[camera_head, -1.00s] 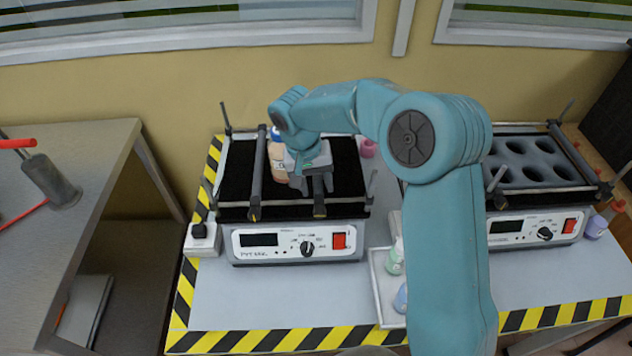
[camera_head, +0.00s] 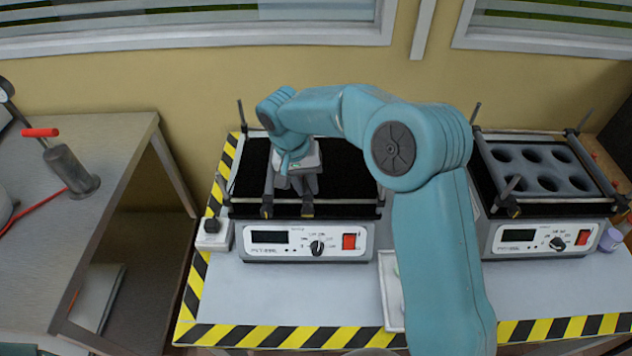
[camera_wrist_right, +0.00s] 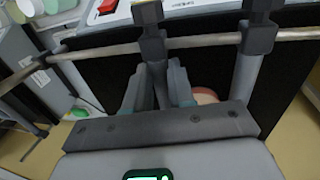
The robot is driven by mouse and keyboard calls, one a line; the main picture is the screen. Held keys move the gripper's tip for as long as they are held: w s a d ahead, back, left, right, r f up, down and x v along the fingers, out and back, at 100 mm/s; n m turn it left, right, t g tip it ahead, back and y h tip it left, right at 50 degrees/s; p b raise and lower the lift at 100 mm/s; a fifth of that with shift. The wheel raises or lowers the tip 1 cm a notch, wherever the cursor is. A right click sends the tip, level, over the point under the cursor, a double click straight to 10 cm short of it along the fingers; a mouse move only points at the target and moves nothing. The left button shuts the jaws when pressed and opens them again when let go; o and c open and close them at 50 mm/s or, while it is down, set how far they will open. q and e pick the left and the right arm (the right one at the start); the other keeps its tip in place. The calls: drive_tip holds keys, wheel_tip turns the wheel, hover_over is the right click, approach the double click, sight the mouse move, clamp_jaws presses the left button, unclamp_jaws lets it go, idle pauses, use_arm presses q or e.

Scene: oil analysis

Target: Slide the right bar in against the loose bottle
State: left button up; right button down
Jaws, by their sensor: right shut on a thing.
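The right bar (camera_head: 307,209) crosses the black platform of the left shaker; its front clamp sits on the front rail. My right gripper (camera_head: 304,186) is shut on this bar, its fingers pointing down; in the right wrist view the fingers (camera_wrist_right: 158,88) sit on either side of the bar. The left bar (camera_head: 267,208) stands close to the left of it and also shows in the wrist view (camera_wrist_right: 246,75). The loose bottle is hidden in the head view; a pinkish part of it (camera_wrist_right: 206,96) shows between the bars in the wrist view. Whether bar and bottle touch cannot be told. My left gripper is out of view.
The shaker's platform (camera_head: 345,175) is bare to the right of the right bar. A second shaker with a holed rack (camera_head: 540,168) stands at the right. A white tray (camera_head: 390,300) lies partly behind my arm. A plug block (camera_head: 212,235) is at the left.

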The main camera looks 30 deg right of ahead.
drive_tip(key=c, duration=1)
unclamp_jaws()
drive_tip(key=shift+w, duration=0.15)
drive_tip(key=shift+o, duration=0.2)
drive_tip(key=shift+r, duration=0.15)
wheel_tip(320, 180, up, 16)
drive_tip(key=w+a+p, duration=0.1)
drive_tip(key=a, duration=0.1)
drive_tip(key=shift+w+a+f, duration=0.2)
drive_tip(key=shift+w+a, duration=0.05)
drive_tip(key=shift+a, duration=0.1)
